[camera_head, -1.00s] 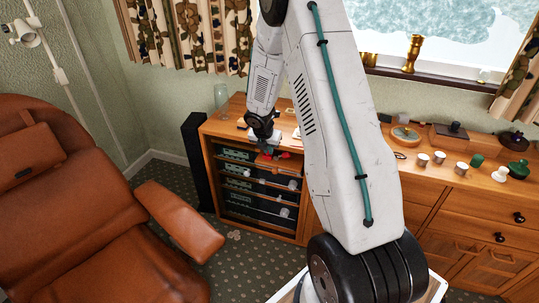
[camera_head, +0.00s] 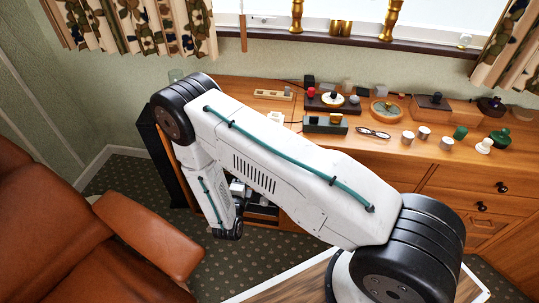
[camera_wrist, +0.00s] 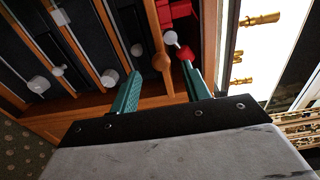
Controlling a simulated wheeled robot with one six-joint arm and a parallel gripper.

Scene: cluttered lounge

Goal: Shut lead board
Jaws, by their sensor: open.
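The wooden cabinet (camera_head: 286,222) is mostly hidden behind my arm in the head view. In the wrist view, several dark boards (camera_wrist: 92,27) with pale knobs (camera_wrist: 109,78) lie side by side between wooden strips. I cannot tell which is the lead board. Contact with the knob cannot be told. Red parts (camera_wrist: 180,10) and a white knob (camera_wrist: 170,38) show beyond the right finger. In the head view, my gripper (camera_head: 240,188) is low before the cabinet.
The orange-brown armchair (camera_head: 150,235) stands close left of my arm. A tall black speaker (camera_head: 163,160) stands left of the cabinet.

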